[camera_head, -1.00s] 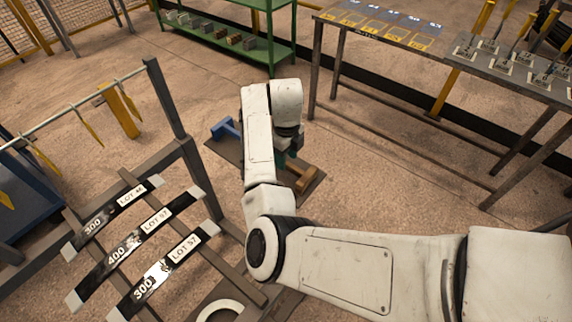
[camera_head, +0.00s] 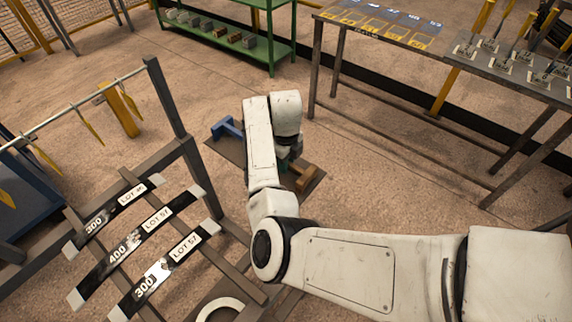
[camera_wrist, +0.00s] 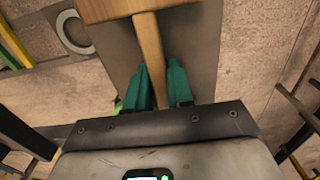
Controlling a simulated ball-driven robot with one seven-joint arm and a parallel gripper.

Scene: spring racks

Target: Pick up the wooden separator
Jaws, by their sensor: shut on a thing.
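The wooden separator (camera_wrist: 149,50) shows in the wrist view as a light brown bar with a wider block at its far end. My gripper (camera_wrist: 160,82) has its two green fingers on either side of the narrow bar and is shut on it. In the head view part of the wooden separator (camera_head: 306,180) shows beside my wrist, over a dark plate (camera_head: 228,150) on the floor. I cannot tell whether the separator touches the plate.
A blue piece (camera_head: 227,128) stands at the plate's left end. A rack with labelled bars (camera_head: 140,245) is at the lower left. A green shelf (camera_head: 284,48) stands at the back, and a metal table (camera_head: 510,75) at the right. Open floor lies between them.

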